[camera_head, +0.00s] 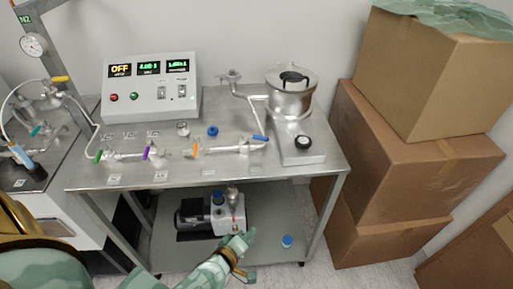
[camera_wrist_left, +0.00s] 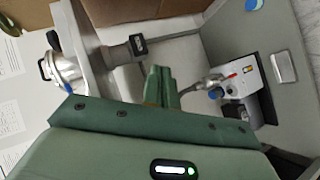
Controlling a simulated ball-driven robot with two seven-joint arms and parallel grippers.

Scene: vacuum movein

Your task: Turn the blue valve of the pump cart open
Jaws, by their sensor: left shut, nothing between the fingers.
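The blue valve (camera_head: 260,138) sits at the right end of the horizontal pipe on the pump cart's top (camera_head: 230,172), just left of the steel pot. Its blue lever slants slightly down to the right. My left gripper (camera_head: 245,237) is shut and empty. It appears in front of the cart, over the lower shelf in the picture, well below the valve and apart from it. In the left wrist view, the closed fingers (camera_wrist_left: 159,86) point toward the cart; I cannot pick out the blue valve there for certain. My right gripper is not in view.
Green (camera_head: 99,155), purple (camera_head: 147,153) and orange (camera_head: 195,149) valves share the top with a control box (camera_head: 151,103) and a steel pot (camera_head: 291,98). A pump (camera_head: 227,213) and a blue cap (camera_head: 287,241) are on the lower shelf. Cardboard boxes (camera_head: 385,175) stand at right.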

